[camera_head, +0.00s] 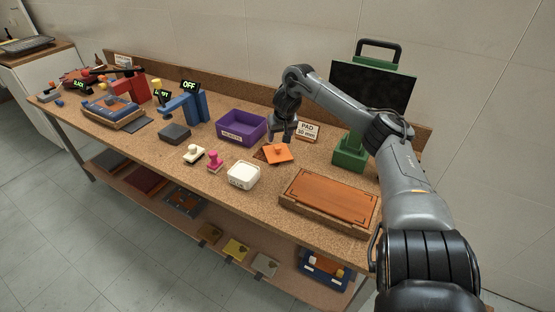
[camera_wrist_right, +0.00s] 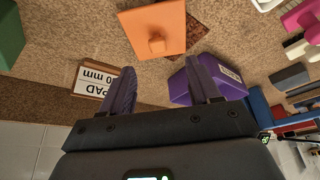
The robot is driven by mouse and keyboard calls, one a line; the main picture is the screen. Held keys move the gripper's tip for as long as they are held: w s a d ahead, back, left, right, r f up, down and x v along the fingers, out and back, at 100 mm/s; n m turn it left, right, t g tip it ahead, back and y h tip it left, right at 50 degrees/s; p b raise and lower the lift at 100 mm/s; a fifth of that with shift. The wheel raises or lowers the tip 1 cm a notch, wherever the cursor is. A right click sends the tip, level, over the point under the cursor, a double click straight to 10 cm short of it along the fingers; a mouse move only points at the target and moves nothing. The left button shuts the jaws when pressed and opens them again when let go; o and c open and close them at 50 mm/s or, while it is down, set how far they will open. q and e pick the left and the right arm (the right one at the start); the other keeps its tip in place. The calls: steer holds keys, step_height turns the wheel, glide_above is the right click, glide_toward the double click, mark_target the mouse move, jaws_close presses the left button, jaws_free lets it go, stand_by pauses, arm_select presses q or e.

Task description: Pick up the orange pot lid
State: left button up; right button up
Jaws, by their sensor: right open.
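The orange pot lid (camera_head: 278,153) is a flat square plate with a small knob on top. It lies on the cork-topped bench, partly over a dark brown pad (camera_head: 260,155). In the right wrist view the lid (camera_wrist_right: 153,30) is at the top centre, beyond the fingertips. My right gripper (camera_head: 285,137) is above the bench, just behind the lid and apart from it. In the right wrist view its two fingers (camera_wrist_right: 160,75) are spread with nothing between them. My left gripper is not in view.
A purple bin (camera_head: 241,127) stands left of my right gripper. A "PAD 30 mm" sign (camera_head: 307,131) stands close on its right. A green stand (camera_head: 350,153) with a dark screen, a wooden board (camera_head: 329,200), a white box (camera_head: 243,176) and a pink stamp (camera_head: 215,162) are nearby.

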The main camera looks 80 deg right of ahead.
mark_target(278, 147)
steer(key=b+x, duration=0.2)
steer(key=x, duration=0.1)
steer(key=shift+b+x, duration=0.9)
steer(key=shift+x, duration=0.3)
steer(key=shift+d+f+b, duration=0.4)
steer(key=shift+d+f, duration=0.15)
steer(key=shift+f, duration=0.15)
steer(key=shift+d+f+b, duration=0.25)
steer(key=shift+f+b, duration=0.25)
steer(key=shift+f, duration=0.15)
arm_select(q)
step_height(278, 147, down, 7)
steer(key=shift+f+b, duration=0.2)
steer(key=shift+b, duration=0.15)
arm_select(e)
steer(key=shift+w+d+f, duration=0.15)
steer(key=shift+w+f, duration=0.15)
steer(key=shift+f, duration=0.15)
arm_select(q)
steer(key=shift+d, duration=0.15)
arm_select(e)
steer(key=c, duration=1.1)
